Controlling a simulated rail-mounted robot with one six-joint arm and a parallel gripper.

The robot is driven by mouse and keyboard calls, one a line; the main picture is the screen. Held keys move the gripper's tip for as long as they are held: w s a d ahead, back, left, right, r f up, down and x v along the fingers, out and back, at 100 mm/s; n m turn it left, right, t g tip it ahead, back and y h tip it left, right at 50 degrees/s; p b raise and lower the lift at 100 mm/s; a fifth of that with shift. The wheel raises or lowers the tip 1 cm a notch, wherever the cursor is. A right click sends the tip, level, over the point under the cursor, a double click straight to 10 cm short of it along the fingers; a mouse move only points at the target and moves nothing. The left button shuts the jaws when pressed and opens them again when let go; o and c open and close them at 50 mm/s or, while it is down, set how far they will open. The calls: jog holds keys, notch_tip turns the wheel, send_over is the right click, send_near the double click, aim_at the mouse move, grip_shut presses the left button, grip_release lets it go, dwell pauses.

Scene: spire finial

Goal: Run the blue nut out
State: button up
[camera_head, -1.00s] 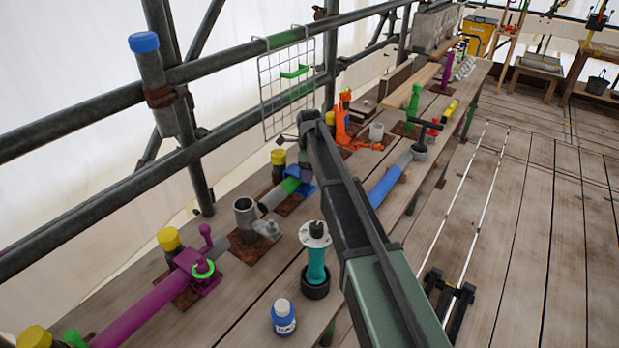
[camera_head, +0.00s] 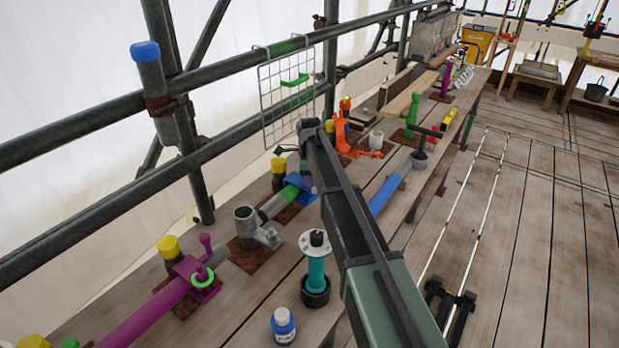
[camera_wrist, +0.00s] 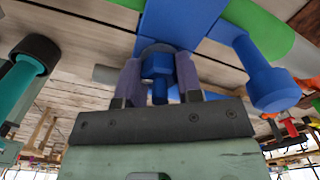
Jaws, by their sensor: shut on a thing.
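The blue nut (camera_wrist: 157,64) shows in the wrist view as a faceted head between my two purple-grey fingers. My gripper (camera_wrist: 158,78) is shut on it from both sides. The nut sits against a blue clamp body (camera_wrist: 178,22) around a green-banded pipe. A blue knob-ended arm (camera_wrist: 270,88) of the clamp stands to the right of my fingers. In the head view the blue clamp (camera_head: 298,183) lies on the bench, partly hidden by my arm. The nut itself cannot be made out there.
A grey upright fitting (camera_head: 245,220), a teal-handled tool (camera_head: 316,270) and a blue bottle (camera_head: 283,325) stand nearer on the bench. An orange tool (camera_head: 345,135) and a blue pipe (camera_head: 385,193) lie beyond. Scaffold rails (camera_head: 130,190) and a wire rack (camera_head: 287,90) run behind.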

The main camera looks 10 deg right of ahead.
jog(key=n, duration=1.1)
jog(key=shift+n, duration=0.4)
jog(key=n, duration=1)
jog(key=shift+n, duration=0.4)
jog(key=n, duration=1.1)
jog(key=shift+n, duration=0.4)
jog(key=n, duration=1.1)
